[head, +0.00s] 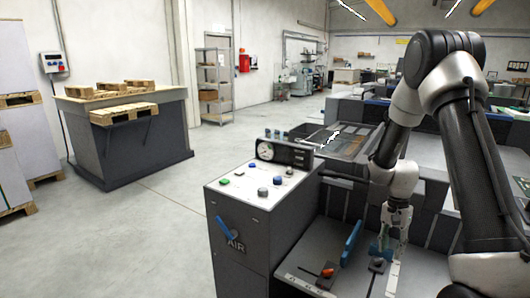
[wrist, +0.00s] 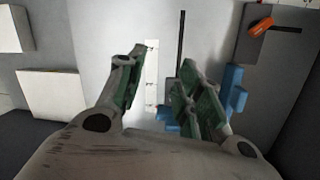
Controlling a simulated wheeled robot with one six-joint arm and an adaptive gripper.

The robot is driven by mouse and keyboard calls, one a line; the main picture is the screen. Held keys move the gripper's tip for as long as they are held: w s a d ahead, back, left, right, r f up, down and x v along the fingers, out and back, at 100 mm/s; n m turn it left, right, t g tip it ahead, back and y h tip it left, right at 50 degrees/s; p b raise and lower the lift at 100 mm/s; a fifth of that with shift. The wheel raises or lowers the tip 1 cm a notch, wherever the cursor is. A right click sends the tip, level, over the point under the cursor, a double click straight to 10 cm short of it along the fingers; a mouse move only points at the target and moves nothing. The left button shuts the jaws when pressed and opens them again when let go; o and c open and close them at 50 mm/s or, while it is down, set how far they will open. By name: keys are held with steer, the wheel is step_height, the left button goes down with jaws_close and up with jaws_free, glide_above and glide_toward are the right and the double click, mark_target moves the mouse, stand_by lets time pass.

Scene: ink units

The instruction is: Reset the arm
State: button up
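My arm reaches down at the right of the head view, and my gripper (head: 391,246) hangs over the grey bay of the machine. In the wrist view my gripper (wrist: 166,68) has its green-padded fingers apart, with nothing held between them. A pale strip with small marks (wrist: 151,75) and a dark slot (wrist: 180,45) show on the surface beyond the fingers. A blue part (wrist: 235,90) lies just right of the right finger; whether they touch I cannot tell. An upright blue plate (head: 351,243) stands left of my gripper in the head view.
An orange-handled lever (head: 327,271) sits on the bay floor, also in the wrist view (wrist: 262,26). The control box (head: 240,240) with gauge (head: 266,151), buttons and blue valve handle (head: 226,228) stands to the left. A bench with pallets (head: 130,150) is farther left. Open floor lies between.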

steer(key=s+a+r+n+t, duration=0.2)
steer(key=s+r+n, duration=0.3)
steer(key=s+r, duration=0.6)
steer(key=s+a+r+n+t, duration=0.3)
steer(key=s+r, duration=0.9)
steer(key=r, duration=0.8)
steer(key=shift+s+a+r+n+t, duration=0.25)
steer(key=shift+r+n+t, duration=0.15)
steer(key=shift+n+t, duration=0.45)
